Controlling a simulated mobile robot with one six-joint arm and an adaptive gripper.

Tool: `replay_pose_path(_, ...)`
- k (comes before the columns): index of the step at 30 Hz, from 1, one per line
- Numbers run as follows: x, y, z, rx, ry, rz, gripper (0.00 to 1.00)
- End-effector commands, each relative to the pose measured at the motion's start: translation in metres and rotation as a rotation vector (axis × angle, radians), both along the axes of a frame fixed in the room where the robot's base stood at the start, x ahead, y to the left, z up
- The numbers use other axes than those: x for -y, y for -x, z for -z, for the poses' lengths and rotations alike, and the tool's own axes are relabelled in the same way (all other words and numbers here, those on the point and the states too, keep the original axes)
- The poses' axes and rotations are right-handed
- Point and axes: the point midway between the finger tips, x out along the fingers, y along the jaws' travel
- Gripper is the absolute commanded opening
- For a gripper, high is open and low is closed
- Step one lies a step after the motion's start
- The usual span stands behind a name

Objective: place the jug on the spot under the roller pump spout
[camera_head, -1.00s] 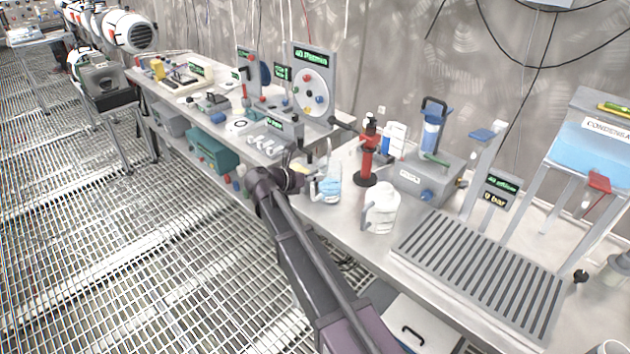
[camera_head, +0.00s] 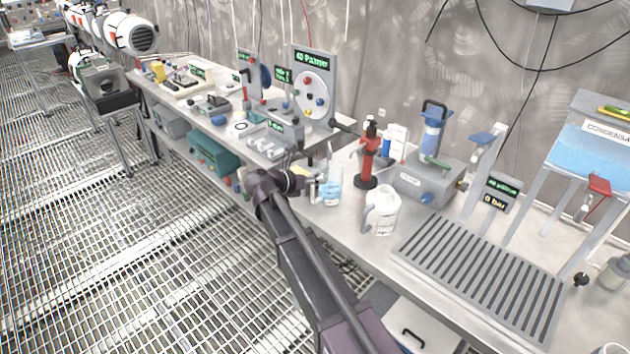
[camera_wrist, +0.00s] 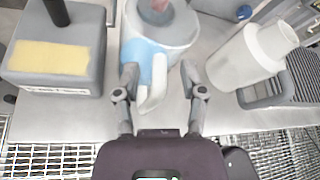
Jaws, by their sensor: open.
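A clear jug with blue liquid (camera_head: 330,187) stands upright on the bench near its front edge. In the wrist view this jug (camera_wrist: 146,50) is straight ahead, its pale handle pointing at me. My gripper (camera_head: 308,184) is at the jug's left side; in the wrist view its open fingers (camera_wrist: 160,88) stand on either side of the handle. I cannot tell whether they touch it. A white jug (camera_head: 383,213) stands to the right, also in the wrist view (camera_wrist: 246,58). The roller pump (camera_head: 312,87) has a round face with coloured rollers. I cannot make out the spot under its spout.
A red stand (camera_head: 367,160) is close behind the jugs. A grey box with a yellow pad (camera_wrist: 54,66) is left of the blue-liquid jug in the wrist view. A slatted drain rack (camera_head: 480,270) fills the bench at right. Grating floor (camera_head: 130,250) lies in front.

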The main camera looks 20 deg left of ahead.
Motion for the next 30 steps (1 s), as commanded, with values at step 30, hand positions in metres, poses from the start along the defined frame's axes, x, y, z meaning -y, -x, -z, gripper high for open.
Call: replay_pose_path(30, -0.059, 0.093, -0.043, 0.0, 0.0, 0.001, 0.54)
